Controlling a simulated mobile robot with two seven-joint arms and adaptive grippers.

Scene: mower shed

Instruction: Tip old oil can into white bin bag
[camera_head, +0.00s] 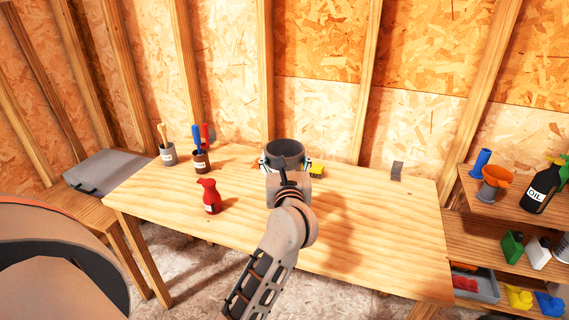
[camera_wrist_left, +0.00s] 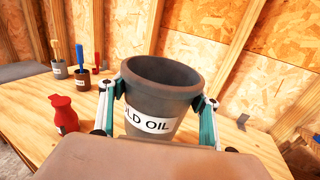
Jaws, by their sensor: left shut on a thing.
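The old oil can is a dark grey, open-topped tub (camera_head: 285,148) above the workbench in the head view. In the left wrist view the can (camera_wrist_left: 163,98) stands upright, with a white label reading "OLD OIL", its first letter partly covered. My left gripper (camera_head: 286,164) is shut on the can, a finger on each side of it; the fingers (camera_wrist_left: 157,108) also show in the left wrist view. The can's inside is dark, so I cannot tell what it contains. I see no white bin bag in either view. My right gripper is not in view.
The wooden workbench (camera_head: 370,232) carries a red bottle (camera_head: 210,196), two tool pots (camera_head: 201,162) (camera_head: 168,154) and a small yellow item (camera_head: 317,171). A right shelf holds a black oil bottle (camera_head: 541,188) and orange funnel (camera_head: 494,178). The bench's right half is mostly clear.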

